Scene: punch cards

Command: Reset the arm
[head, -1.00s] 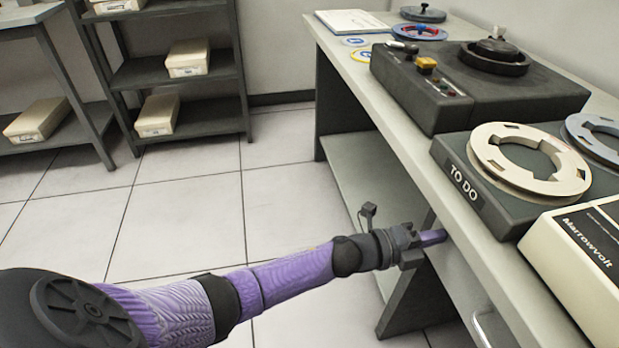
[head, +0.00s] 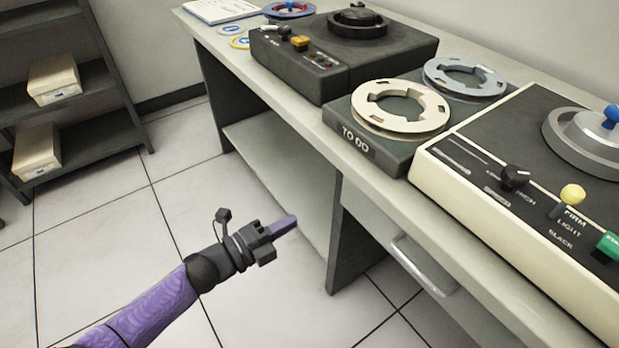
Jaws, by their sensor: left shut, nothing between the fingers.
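My left arm comes in from the lower left, purple with dark joints. My left gripper (head: 284,226) is shut and empty. It is over the floor in front of the desk's open shelf, apart from the desk as far as I can see, and points right and slightly up. My right gripper and arm are not in view.
The long desk (head: 222,62) runs from top left to lower right, with a drawer handle (head: 424,268). On it are a dark machine (head: 340,75), a "TO DO" stand (head: 364,148) with a cream ring (head: 400,122) and a grey ring (head: 466,92), and a cream console (head: 470,190). Shelving (head: 100,75) stands left.

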